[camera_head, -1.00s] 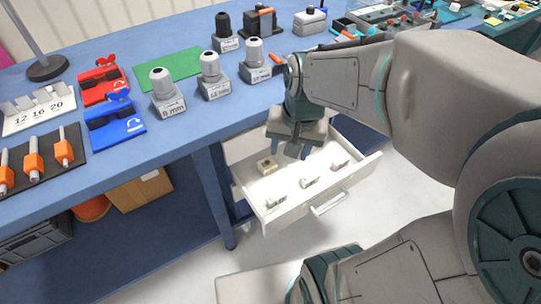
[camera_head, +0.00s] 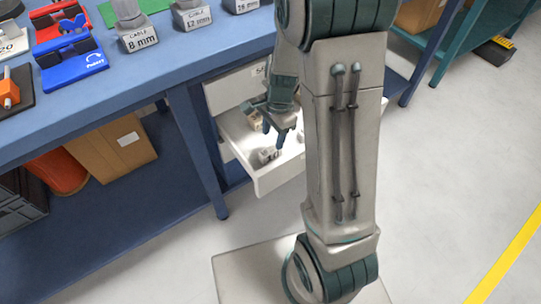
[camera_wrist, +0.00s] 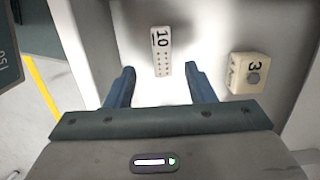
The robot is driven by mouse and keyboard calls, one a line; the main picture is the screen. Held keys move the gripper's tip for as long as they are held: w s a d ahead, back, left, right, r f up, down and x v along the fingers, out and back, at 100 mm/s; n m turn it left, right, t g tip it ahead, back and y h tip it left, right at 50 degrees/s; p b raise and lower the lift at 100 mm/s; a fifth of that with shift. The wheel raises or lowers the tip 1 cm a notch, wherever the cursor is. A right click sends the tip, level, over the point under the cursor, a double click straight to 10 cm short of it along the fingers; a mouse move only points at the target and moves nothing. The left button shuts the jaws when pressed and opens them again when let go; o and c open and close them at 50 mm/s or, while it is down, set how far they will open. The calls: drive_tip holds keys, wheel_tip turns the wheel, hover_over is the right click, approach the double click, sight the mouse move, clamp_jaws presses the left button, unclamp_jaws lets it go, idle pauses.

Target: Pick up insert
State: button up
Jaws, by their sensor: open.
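A small pale insert marked 10 (camera_wrist: 162,50) lies on the drawer floor in the wrist view, just beyond the gap between my fingertips. My gripper (camera_wrist: 159,70) is open, with a blue-grey finger on either side of the gap and nothing held. In the head view my gripper (camera_head: 274,134) reaches down into the open white drawer (camera_head: 281,178), above a small insert (camera_head: 268,155) near the drawer's front. I cannot tell how high the fingertips are above the insert. A cream block marked 3 (camera_wrist: 248,73) lies right of the gripper in the wrist view.
The drawer walls stand close around my gripper. A cardboard box (camera_head: 115,145) stands on the lower shelf. My arm hides the drawer's right part.

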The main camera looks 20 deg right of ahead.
sight(271, 150)
drive_tip(key=f, duration=0.2)
drive_tip(key=f+b, duration=0.1)
drive_tip(key=f, duration=0.2)
drive_tip(key=f+b, duration=0.1)
drive_tip(key=f, duration=0.1)
drive_tip(key=shift+a+f, duration=0.15)
drive_tip(key=shift+a, duration=0.2)
clamp_jaws()
